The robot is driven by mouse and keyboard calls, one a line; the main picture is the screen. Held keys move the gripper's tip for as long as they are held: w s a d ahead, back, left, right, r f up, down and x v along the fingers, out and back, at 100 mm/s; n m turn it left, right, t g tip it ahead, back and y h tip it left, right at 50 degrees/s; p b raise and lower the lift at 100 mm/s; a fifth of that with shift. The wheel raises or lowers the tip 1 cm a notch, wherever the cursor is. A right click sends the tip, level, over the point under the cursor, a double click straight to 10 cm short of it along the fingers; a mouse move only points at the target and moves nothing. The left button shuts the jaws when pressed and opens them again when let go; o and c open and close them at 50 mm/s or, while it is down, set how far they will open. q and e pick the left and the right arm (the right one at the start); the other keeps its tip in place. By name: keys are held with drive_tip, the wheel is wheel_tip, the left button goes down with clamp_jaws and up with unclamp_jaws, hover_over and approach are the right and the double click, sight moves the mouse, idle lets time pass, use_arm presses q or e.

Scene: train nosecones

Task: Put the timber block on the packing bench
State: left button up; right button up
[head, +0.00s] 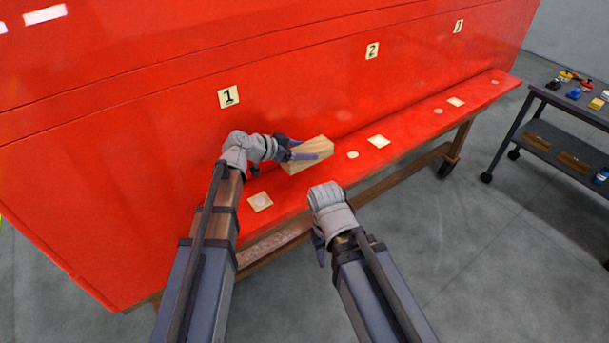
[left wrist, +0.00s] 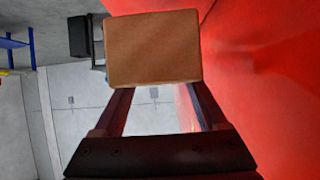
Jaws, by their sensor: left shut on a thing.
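The timber block (head: 308,154) is pale wood and sits between the fingers of my left gripper (head: 302,153) in the head view. In the left wrist view the block (left wrist: 153,50) shows its brown face at the ends of the two fingers (left wrist: 155,90). The left gripper is shut on it, above or at the red ledge (head: 335,172); I cannot tell whether the block touches the ledge. My right gripper (head: 319,248) points down in front of the ledge, mostly hidden behind its own wrist. I cannot identify which surface is the packing bench.
A tall red panel with number plates, such as plate 1 (head: 228,97), rises behind the ledge. Pale square patches (head: 379,141) and small discs lie along the ledge. A dark wheeled cart (head: 570,105) with small coloured items stands at the right. Grey floor (head: 470,250) is clear between.

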sight(285, 169)
use_arm(q)
drive_tip(key=shift+f+b, duration=3.25)
drive_tip(key=shift+f, duration=0.6)
use_arm(e)
wheel_tip(285, 169, down, 8)
drive_tip(key=shift+r, duration=0.15)
use_arm(q)
drive_tip(key=shift+f, duration=0.25)
drive_tip(key=o, duration=1.5)
drive_tip(key=shift+r, duration=0.1)
drive_tip(key=shift+o, duration=0.2)
drive_tip(key=shift+r, duration=0.1)
drive_tip(key=shift+s+a+r, duration=0.1)
drive_tip(key=shift+r, duration=0.15)
drive_tip(key=p+v, duration=0.5)
drive_tip(key=v, duration=0.5)
drive_tip(key=shift+s+a, duration=0.15)
drive_tip(key=shift+a, duration=0.05)
drive_tip(key=shift+s+a+r+p, duration=0.25)
drive_tip(key=shift+s+a+p, duration=0.1)
drive_tip(key=shift+a, duration=0.15)
use_arm(e)
drive_tip(key=shift+r, duration=2.9)
